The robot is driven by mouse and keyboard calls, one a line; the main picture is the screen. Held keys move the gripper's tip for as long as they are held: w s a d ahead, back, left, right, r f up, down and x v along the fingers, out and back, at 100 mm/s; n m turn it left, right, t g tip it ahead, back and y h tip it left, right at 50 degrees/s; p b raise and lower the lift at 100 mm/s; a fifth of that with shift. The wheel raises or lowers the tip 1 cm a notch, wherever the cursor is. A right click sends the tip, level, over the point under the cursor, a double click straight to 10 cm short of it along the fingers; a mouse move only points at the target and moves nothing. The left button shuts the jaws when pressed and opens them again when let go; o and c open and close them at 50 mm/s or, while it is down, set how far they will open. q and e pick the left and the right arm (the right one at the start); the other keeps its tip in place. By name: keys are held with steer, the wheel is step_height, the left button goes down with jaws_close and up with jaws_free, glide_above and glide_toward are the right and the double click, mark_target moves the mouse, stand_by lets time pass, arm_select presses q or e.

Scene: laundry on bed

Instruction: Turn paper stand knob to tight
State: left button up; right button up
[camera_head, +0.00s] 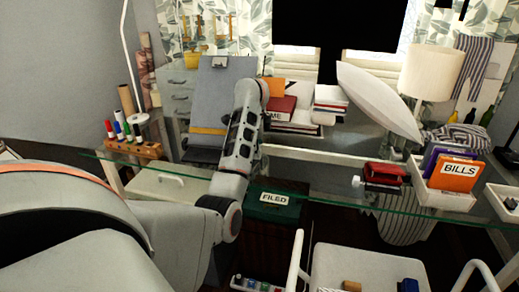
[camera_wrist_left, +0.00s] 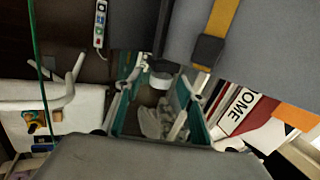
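A grey upright board with a clip at its top (camera_head: 208,95) and a yellow strap across its lower part stands at the back left of the glass desk; it looks like the paper stand. I cannot make out its knob. In the left wrist view a large grey panel (camera_wrist_left: 275,45) with a yellow strap and a dark buckle (camera_wrist_left: 208,50) fills the upper right. My left arm (camera_head: 238,145) reaches up just right of the board and covers its right edge. My right gripper is not in view.
A wooden marker holder (camera_head: 132,150) stands left of the board, stacked books (camera_head: 295,118) right of it. A red device with a pale side knob (camera_head: 384,176) and the BILLS tray (camera_head: 440,196) sit farther right. The green FILED box (camera_head: 268,205) is below the glass edge (camera_head: 335,205).

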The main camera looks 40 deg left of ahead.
arm_select(q)
steer(key=shift+w+f, duration=0.15)
steer(key=shift+f, duration=0.05)
steer(key=shift+r, duration=0.1)
